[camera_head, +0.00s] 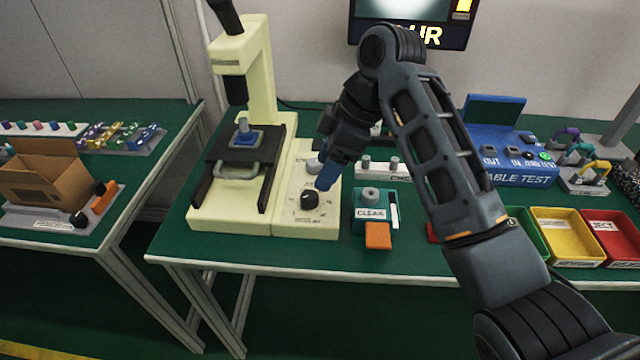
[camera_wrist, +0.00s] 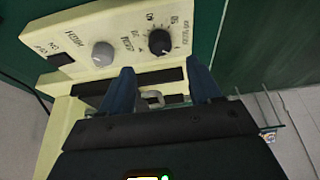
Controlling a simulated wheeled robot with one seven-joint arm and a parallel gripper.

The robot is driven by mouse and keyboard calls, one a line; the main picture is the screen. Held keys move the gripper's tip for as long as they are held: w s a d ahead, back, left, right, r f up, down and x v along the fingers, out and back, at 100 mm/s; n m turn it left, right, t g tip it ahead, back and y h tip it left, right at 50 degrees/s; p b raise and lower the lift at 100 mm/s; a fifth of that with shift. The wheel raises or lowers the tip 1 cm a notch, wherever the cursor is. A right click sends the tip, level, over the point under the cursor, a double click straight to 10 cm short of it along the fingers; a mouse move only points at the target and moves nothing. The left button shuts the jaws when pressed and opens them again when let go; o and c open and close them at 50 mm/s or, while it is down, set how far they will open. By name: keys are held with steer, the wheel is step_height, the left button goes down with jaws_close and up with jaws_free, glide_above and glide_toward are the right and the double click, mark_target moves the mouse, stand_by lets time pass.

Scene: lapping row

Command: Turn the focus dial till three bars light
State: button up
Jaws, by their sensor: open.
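The focus dial is a black knob (camera_head: 309,199) on the front right panel of the cream microscope (camera_head: 240,215). In the wrist view the black knob (camera_wrist: 160,41) stands beyond the fingertips, beside a grey knob (camera_wrist: 103,53). My gripper (camera_head: 326,177) hangs just above and right of the black knob in the head view. Its two blue fingers (camera_wrist: 160,82) are apart with nothing between them. They look apart from the knob. The monitor (camera_head: 413,20) at the top is partly behind my arm, and I cannot make out any bars on it.
A teal CLEAR block (camera_head: 370,213) with an orange pad (camera_head: 378,236) stands right of the microscope. A yellow tray (camera_head: 562,236) and a red tray (camera_head: 611,232) lie at the right. A blue tester (camera_head: 510,150) stands behind them. Green table shows in front.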

mark_target(310, 195)
steer(key=x, duration=0.7)
steer(key=shift+a+f, duration=0.1)
steer(key=shift+f, duration=0.1)
steer(key=shift+c, duration=0.4)
steer(key=c, duration=1)
steer(key=shift+o, duration=0.2)
steer(key=shift+s+r+p, duration=0.1)
steer(key=shift+p, duration=0.2)
